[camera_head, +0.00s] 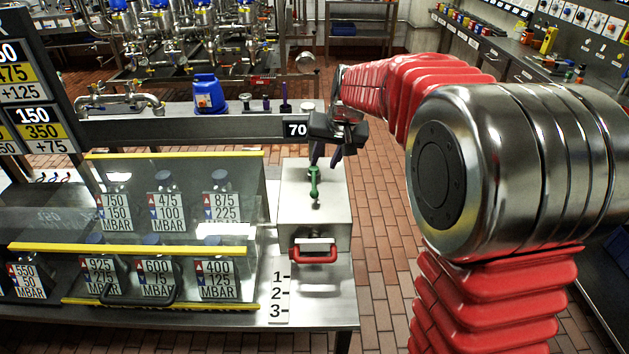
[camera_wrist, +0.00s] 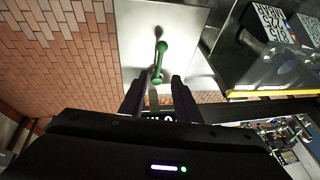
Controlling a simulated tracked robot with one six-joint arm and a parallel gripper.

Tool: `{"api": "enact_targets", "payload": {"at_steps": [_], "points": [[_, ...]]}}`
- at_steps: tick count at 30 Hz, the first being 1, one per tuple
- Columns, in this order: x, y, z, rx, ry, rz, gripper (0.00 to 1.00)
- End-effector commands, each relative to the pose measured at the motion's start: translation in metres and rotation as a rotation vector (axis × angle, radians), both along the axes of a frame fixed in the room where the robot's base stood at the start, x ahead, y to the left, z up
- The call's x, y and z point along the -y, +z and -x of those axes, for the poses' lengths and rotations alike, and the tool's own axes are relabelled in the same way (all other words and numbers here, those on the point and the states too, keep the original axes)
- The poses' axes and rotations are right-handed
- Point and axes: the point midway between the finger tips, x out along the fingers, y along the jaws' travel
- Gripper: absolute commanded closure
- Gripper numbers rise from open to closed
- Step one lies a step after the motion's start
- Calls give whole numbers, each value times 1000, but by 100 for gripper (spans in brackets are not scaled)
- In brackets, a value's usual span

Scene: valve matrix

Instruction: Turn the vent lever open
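A green lever (camera_head: 314,182) stands on the top of a steel box (camera_head: 335,205) at the right end of the bench. I take it for the vent lever. It also shows in the wrist view (camera_wrist: 161,58), running lengthwise in the picture. My gripper (camera_head: 324,161) is above the far part of the box, close to the lever. In the wrist view my gripper (camera_wrist: 158,82) has its two dark fingers apart, with the lever's near end in line with the gap. Nothing is held. I cannot tell whether the fingers touch the lever.
A red handle (camera_head: 313,256) is on the box's front. Left of it are clear guards with yellow edges (camera_head: 130,249) over several numbered valve tags. A blue device (camera_head: 208,94) stands on the rear ledge. Brick floor lies right.

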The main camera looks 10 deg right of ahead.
Motion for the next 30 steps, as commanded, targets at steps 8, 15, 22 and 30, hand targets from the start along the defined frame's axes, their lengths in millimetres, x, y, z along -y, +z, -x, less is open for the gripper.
{"api": "enact_targets", "payload": {"at_steps": [8, 15, 22, 30], "points": [[-4, -39, -16, -4, 0, 0, 71], [-8, -72, -32, -3, 0, 0, 71], [-11, -99, -44, -2, -1, 0, 71], [-12, -110, -50, -1, -1, -1, 71]]}}
